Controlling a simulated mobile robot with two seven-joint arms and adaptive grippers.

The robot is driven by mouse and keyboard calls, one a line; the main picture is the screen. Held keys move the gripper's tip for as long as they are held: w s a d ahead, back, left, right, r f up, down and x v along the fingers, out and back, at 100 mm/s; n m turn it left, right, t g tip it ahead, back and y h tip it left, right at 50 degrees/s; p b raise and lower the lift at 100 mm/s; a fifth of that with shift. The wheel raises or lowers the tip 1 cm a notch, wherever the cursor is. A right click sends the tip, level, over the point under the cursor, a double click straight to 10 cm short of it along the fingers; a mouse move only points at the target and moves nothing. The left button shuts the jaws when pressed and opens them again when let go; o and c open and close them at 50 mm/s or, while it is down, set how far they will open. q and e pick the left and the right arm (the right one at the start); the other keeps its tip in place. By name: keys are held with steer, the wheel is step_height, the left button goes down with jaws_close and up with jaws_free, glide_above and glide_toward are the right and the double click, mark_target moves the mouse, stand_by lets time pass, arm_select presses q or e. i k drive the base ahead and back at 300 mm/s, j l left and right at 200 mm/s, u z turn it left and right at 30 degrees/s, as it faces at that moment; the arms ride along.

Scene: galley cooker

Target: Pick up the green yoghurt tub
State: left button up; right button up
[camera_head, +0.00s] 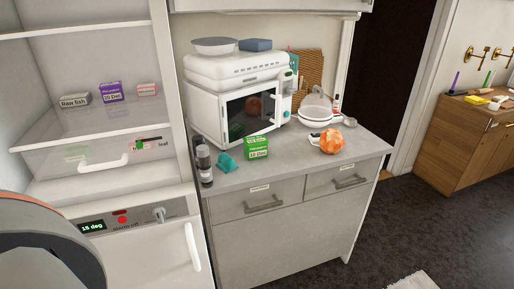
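The green yoghurt tub (256,148) is a small, box-like green container with a white label and dark print. It stands on the grey counter (290,165), in front of the white microwave (213,99). No gripper touches it. Neither of my grippers shows in the view, so their states cannot be seen.
A teal item (226,162) and dark bottles (204,165) stand left of the tub. The open fridge (95,125) at left holds a purple box (111,92).

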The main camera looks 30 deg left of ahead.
mark_target(255, 147)
steer(key=i+u, duration=0.1)
steer(key=u, duration=0.3)
steer(key=i+l+u, duration=0.1)
steer(key=u, duration=0.3)
steer(key=l+u, duration=0.2)
steer(key=u, duration=0.2)
steer(key=i+l+u, duration=0.15)
steer(key=l, duration=0.15)
steer(key=i+l+u, duration=0.15)
steer(key=l, duration=0.15)
steer(key=l+u, duration=0.15)
steer(key=l, duration=0.15)
